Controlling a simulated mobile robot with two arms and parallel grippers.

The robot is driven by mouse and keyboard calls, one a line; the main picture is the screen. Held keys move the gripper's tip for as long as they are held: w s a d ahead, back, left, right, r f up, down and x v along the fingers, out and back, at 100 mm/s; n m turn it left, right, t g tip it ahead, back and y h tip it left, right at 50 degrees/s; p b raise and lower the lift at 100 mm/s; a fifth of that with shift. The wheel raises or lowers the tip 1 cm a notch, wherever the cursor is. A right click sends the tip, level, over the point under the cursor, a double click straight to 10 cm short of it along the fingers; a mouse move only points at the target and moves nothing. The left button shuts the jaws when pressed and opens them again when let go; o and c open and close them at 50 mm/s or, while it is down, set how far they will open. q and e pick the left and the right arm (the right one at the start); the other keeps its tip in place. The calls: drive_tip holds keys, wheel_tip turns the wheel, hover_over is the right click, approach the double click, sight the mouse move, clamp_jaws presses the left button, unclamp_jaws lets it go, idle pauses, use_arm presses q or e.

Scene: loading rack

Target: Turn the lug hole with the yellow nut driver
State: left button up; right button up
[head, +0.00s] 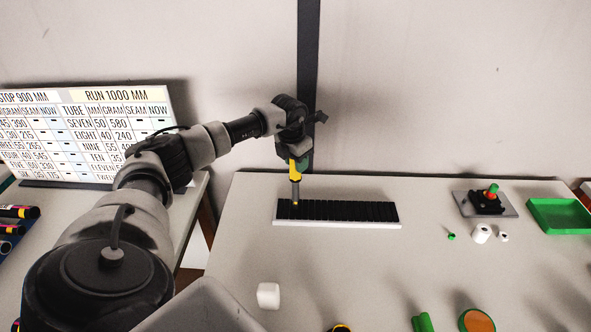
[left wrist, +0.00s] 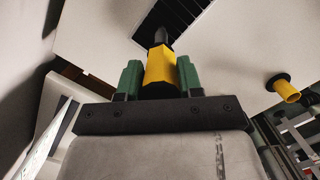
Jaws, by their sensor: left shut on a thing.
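The yellow nut driver (head: 295,172) points down with its grey shaft over the left end of a black slotted rack (head: 345,211) with a pale front edge. My left gripper (head: 300,162) is shut on its yellow handle. In the left wrist view the handle (left wrist: 160,68) sits between the green fingers of the gripper (left wrist: 160,78), and the dark shaft points at the black slots (left wrist: 180,22). The tip is at or just above the rack; I cannot tell whether it touches. I cannot make out the lug hole. My right gripper is out of view.
A grey plate (head: 510,211) with a black fixture and red knob stands right, beside a green tray (head: 560,215). Small white cylinders (head: 481,234) lie before it. A white block (head: 268,295) lies at front left. A chart board (head: 90,135) stands at left.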

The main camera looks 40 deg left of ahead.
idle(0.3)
use_arm(q)
drive_tip(key=shift+f+b, duration=0.5)
drive_tip(key=shift+f, duration=0.2)
drive_tip(key=shift+m+b, duration=0.5)
drive_tip(key=shift+m, duration=0.4)
drive_tip(key=shift+m+h+b, duration=0.3)
drive_tip(key=shift+m+b, duration=0.05)
drive_tip(key=shift+m, duration=0.75)
drive_tip(key=shift+d+r+m, duration=0.1)
drive_tip(key=shift+m, duration=0.4)
